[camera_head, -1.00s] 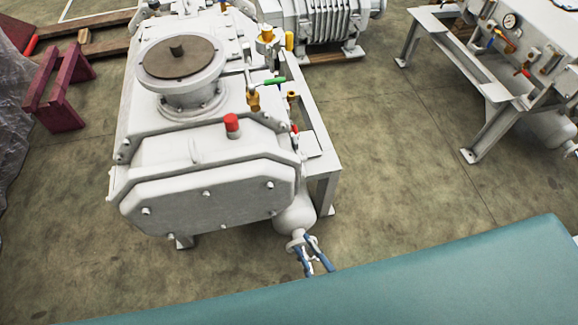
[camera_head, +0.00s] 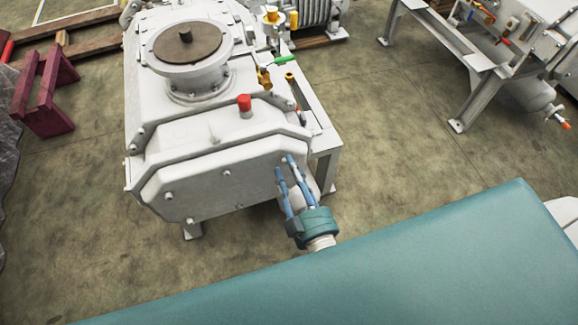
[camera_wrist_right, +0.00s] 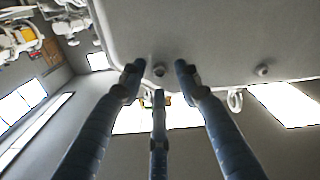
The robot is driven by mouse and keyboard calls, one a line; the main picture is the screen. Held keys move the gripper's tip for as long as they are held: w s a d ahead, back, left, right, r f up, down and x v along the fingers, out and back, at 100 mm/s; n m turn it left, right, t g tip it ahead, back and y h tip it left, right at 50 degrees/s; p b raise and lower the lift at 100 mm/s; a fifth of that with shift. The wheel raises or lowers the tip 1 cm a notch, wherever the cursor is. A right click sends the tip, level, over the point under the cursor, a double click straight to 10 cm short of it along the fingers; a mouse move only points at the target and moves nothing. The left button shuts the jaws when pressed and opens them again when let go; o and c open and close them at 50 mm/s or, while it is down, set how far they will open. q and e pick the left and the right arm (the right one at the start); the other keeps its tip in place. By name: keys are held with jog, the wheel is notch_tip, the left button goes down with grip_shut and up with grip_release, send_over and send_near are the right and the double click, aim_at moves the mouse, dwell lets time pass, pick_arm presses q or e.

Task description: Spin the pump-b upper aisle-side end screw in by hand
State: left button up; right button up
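The white pump (camera_head: 215,140) stands at the centre left of the head view. Its front end cover (camera_head: 215,190) carries several small end screws, one of them near the cover's middle (camera_head: 227,173). My right gripper (camera_head: 285,163) has its blue fingers raised at the cover's upper right corner, where they hide any screw. In the right wrist view, a screw (camera_wrist_right: 159,70) shows on the pale cover between the spread fingertips of my right gripper (camera_wrist_right: 158,72). The gripper is open, and I see no finger closed on the screw. My left gripper is not in view.
A second white machine on a frame (camera_head: 480,80) stands at the upper right. A dark red stand (camera_head: 45,95) is on the left. A red cap (camera_head: 244,103) and a green-handled valve (camera_head: 284,61) rise from the pump. The floor (camera_head: 390,150) right of the pump is clear.

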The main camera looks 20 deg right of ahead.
jog(key=shift+w, duration=0.55)
grip_shut()
